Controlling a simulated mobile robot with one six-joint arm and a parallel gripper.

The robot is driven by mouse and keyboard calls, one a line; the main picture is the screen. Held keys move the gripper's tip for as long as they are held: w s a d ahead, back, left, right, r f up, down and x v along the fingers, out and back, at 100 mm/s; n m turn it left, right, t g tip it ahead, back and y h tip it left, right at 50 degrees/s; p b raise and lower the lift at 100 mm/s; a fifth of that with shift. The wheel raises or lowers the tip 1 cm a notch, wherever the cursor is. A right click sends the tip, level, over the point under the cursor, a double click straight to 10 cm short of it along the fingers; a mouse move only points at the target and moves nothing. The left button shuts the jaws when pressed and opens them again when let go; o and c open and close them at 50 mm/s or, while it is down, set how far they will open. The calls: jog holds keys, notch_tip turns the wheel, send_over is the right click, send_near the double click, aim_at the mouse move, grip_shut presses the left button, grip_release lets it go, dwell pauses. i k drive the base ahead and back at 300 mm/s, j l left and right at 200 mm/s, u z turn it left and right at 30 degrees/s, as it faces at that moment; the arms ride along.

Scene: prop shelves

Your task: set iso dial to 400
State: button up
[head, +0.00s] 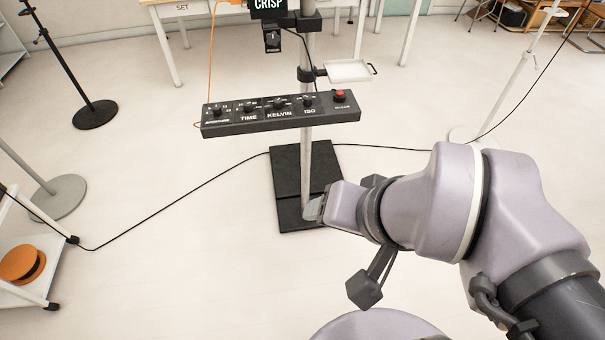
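A black control panel (255,125) is mounted on a grey upright pole in the head view. It carries a row of small dials over white labels, with TIME, KELVIN and ISO readable. The ISO dial (307,101) is the rightmost dial, left of a red button (339,95). Its setting is too small to read. My gripper (313,210) is in front of the pole, below and apart from the panel. It points left, and its fingers are too small and partly hidden to tell open from shut.
The pole (306,165) stands on a black base (290,185). A small white tray (348,71) is clamped above the panel. A black cable (180,195) crosses the floor. A white cart (30,285) with an orange item is at left. Floor in front is clear.

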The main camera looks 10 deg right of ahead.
aim_at(308, 100)
jog(key=i+l, duration=0.1)
jog(key=i, duration=0.55)
jog(key=i+l, duration=0.1)
jog(key=i, duration=0.6)
